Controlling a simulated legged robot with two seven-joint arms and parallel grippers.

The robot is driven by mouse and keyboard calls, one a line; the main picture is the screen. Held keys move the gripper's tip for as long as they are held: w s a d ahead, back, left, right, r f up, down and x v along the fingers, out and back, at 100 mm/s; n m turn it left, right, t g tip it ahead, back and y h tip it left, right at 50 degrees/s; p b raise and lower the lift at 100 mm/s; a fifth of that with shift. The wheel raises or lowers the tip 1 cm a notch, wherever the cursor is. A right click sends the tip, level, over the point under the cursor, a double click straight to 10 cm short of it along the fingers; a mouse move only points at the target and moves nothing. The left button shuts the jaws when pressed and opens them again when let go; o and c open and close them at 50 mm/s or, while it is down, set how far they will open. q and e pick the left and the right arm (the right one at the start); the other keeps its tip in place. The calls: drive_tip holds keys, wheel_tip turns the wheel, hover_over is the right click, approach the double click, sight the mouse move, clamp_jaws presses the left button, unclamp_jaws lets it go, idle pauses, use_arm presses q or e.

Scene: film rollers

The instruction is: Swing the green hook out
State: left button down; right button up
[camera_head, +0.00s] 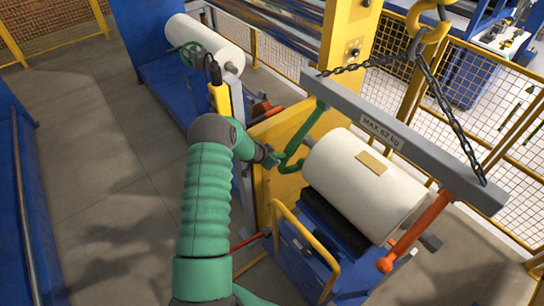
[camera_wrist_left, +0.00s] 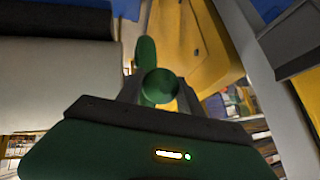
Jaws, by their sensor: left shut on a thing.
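The green hook (camera_head: 310,128) hangs from the left end of the grey lifting beam (camera_head: 400,138). Its curved lower end is beside the left end of the white film roll (camera_head: 345,185). My left gripper (camera_head: 272,157) is at that lower end, left of the roll. In the left wrist view, the rounded green end of the hook (camera_wrist_left: 159,86) sits between the fingers of my left gripper (camera_wrist_left: 160,80), which is shut on it. The white roll (camera_wrist_left: 60,85) fills the left of that view. My right gripper is not in view.
An orange hook (camera_head: 423,228) hangs from the beam's right end. Chains and a yellow crane hook (camera_head: 430,30) hold the beam. The roll rests on a blue cart (camera_head: 300,262) with a yellow handle. A yellow post (camera_head: 350,45) stands behind. Bare floor (camera_head: 100,190) lies left.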

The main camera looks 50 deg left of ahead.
use_arm(q)
drive_tip(key=shift+w+a+r, duration=0.1)
drive_tip(key=shift+a+r, duration=0.1)
drive_tip(key=shift+r, duration=0.1)
drive_tip(key=c, duration=1.1)
unclamp_jaws()
drive_tip(key=o, duration=0.3)
drive_tip(key=shift+s+d, duration=0.1)
drive_tip(key=shift+s, duration=0.1)
